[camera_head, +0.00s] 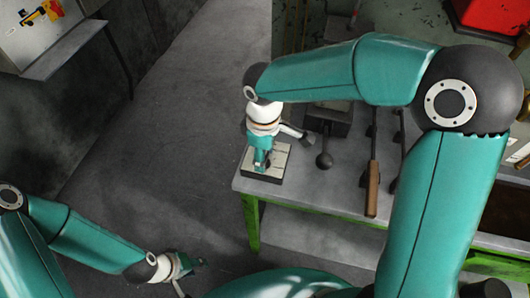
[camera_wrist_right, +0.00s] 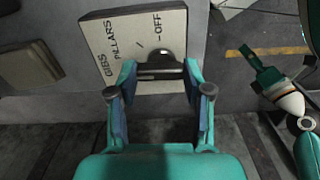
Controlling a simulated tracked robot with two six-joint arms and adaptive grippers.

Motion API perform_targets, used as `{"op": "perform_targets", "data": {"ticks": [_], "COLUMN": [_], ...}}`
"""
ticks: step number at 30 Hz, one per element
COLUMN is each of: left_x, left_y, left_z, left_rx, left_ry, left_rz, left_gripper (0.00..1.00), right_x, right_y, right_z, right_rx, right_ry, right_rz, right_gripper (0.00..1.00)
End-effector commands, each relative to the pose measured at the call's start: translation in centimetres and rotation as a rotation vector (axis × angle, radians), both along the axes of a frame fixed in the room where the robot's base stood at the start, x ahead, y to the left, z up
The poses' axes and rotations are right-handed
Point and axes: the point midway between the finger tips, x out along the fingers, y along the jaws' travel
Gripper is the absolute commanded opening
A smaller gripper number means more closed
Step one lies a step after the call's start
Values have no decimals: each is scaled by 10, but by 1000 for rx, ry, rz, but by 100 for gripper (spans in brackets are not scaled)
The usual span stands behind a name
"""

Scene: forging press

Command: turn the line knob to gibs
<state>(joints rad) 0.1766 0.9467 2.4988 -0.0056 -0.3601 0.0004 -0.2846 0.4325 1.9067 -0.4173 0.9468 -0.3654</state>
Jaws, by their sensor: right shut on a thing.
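The line knob (camera_wrist_right: 160,57) is a dark round part on a pale square plate (camera_wrist_right: 118,45), mostly hidden by my fingers in the right wrist view. The plate reads GIBS, PILLARS and OFF, with tick marks. In the head view the plate (camera_head: 284,177) lies on the left corner of the grey bench. My right gripper (camera_wrist_right: 160,73) is shut on the knob, with a finger at each side; it also shows from above in the head view (camera_head: 262,158). I cannot tell which label the knob points to. My left gripper (camera_head: 189,267) is low at the bottom left, away from the bench; its opening is unclear.
The grey bench (camera_head: 318,197) has a green frame. A black ball-topped lever (camera_head: 324,160) stands just right of the plate, and a wooden-handled lever (camera_head: 372,190) lies further right. Open floor (camera_head: 175,120) is to the left. A red box (camera_head: 490,14) is at the upper right.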

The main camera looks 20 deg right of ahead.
Motion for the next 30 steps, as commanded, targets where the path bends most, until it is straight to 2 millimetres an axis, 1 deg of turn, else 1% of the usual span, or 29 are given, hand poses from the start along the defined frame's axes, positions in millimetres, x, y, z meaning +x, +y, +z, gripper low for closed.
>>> {"op": "perform_targets", "data": {"ticks": [6, 19, 20, 21, 24, 30], "left_x": [0, 0, 0, 0, 0, 0], "left_y": [0, 0, 0, 0, 0, 0], "left_z": [1, 1, 1, 1, 1, 1], "left_rx": [0, 0, 0, 0, 0, 0], "left_ry": [0, 0, 0, 0, 0, 0], "left_rz": [0, 0, 0, 0, 0, 0], "left_gripper": [40, 40, 40, 40, 40, 40], "right_x": [-1, -2, -2, -1, -1, -1], "right_y": [0, 0, 0, 0, 0, 0], "right_z": [-1, -1, -1, -1, -1, 0], "right_rx": [-1, -2, -2, -2, -1, -1], "right_ry": [5, 5, 5, 5, 3, 2], "right_rz": [49, 57, 57, 57, 57, 56], "right_gripper": [15, 15, 55, 61, 75, 75]}}
